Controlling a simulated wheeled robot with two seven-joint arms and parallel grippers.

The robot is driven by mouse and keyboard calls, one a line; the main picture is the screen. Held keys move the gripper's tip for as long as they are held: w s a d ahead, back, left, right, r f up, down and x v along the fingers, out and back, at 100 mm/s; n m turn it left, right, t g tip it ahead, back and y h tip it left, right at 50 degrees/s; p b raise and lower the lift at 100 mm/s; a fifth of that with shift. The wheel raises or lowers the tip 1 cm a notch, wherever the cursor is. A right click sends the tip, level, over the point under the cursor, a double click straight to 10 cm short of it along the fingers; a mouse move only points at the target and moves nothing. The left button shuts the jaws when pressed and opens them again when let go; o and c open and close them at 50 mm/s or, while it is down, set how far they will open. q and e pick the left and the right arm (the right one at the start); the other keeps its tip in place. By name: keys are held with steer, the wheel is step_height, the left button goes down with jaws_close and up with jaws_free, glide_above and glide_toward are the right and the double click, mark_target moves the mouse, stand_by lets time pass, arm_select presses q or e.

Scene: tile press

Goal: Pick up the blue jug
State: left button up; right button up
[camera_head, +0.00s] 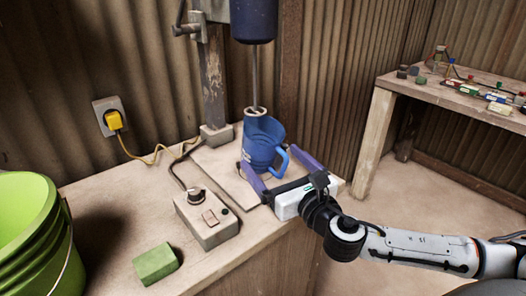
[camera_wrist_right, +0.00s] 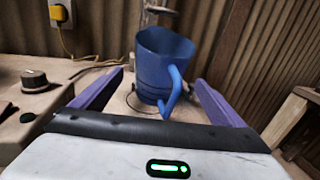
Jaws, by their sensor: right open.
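The blue jug (camera_head: 261,143) stands upright on the base of the press, under its rod, in the head view. Its handle points right, toward my gripper. My right gripper (camera_head: 275,170) is open, with one purple finger to either side of the jug. In the right wrist view the jug (camera_wrist_right: 163,65) shows between the two spread fingers, with a gap on each side. The handle faces the camera. I cannot tell whether a finger touches the jug. My left gripper is not in view.
The press column (camera_head: 212,80) stands behind the jug, its blue head (camera_head: 254,20) above. A control box (camera_head: 207,217), a green block (camera_head: 155,263) and a green bucket (camera_head: 30,230) are to the left. A side table (camera_head: 460,92) with small items stands at the right.

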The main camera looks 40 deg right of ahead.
mark_target(270, 157)
steer(key=w, duration=0.4)
steer(key=shift+d+f, duration=0.2)
steer(key=shift+d, duration=0.1)
steer(key=shift+c, duration=0.4)
steer(key=c, duration=1.1)
steer(key=shift+r, duration=0.1)
